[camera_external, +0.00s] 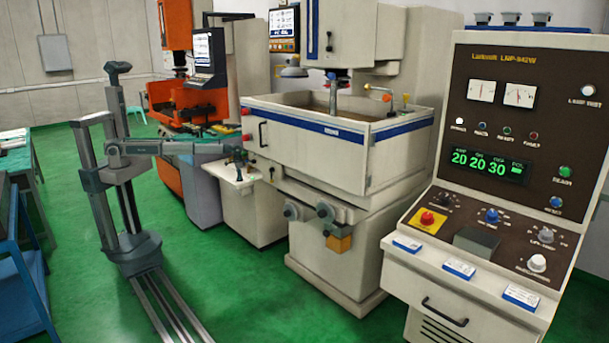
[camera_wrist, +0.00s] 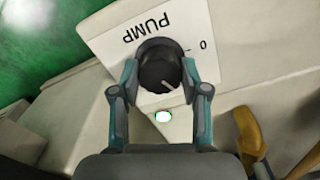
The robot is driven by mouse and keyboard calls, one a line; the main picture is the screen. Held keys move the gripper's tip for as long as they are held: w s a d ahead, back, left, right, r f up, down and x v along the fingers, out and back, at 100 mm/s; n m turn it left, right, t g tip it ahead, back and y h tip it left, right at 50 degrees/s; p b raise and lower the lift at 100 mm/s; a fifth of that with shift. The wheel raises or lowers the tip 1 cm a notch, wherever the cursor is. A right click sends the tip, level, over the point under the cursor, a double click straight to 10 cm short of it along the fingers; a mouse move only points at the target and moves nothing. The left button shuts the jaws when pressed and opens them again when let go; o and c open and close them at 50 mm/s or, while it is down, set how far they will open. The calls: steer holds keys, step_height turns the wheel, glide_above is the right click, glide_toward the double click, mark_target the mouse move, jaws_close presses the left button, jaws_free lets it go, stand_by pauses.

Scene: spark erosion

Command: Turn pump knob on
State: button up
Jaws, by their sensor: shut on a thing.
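The pump knob (camera_wrist: 160,66) is round and black, on a white plate (camera_wrist: 110,42) marked "PUMP" and "0". The lettering appears upside down in the wrist view. A pale pointer line on the knob points to the lower right, away from the 0 mark at the right. My gripper (camera_wrist: 160,72) is shut on the knob, with one finger on each side. In the external view my gripper (camera_external: 240,158) is over the small pale control panel (camera_external: 226,176); the knob is too small to make out there.
The machine's tank (camera_external: 310,150) stands right of the panel. A yellow handle (camera_wrist: 250,135) lies to the right in the wrist view. A large control console (camera_external: 500,130) stands at the right. Green floor (camera_external: 230,290) is open around my rail.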

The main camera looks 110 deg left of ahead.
steer(key=m, duration=0.4)
steer(key=shift+m+b, duration=0.3)
steer(key=shift+b, duration=0.1)
stand_by(0.4)
steer(key=o, duration=1.1)
steer(key=shift+o, duration=0.2)
step_height(320, 180, up, 12)
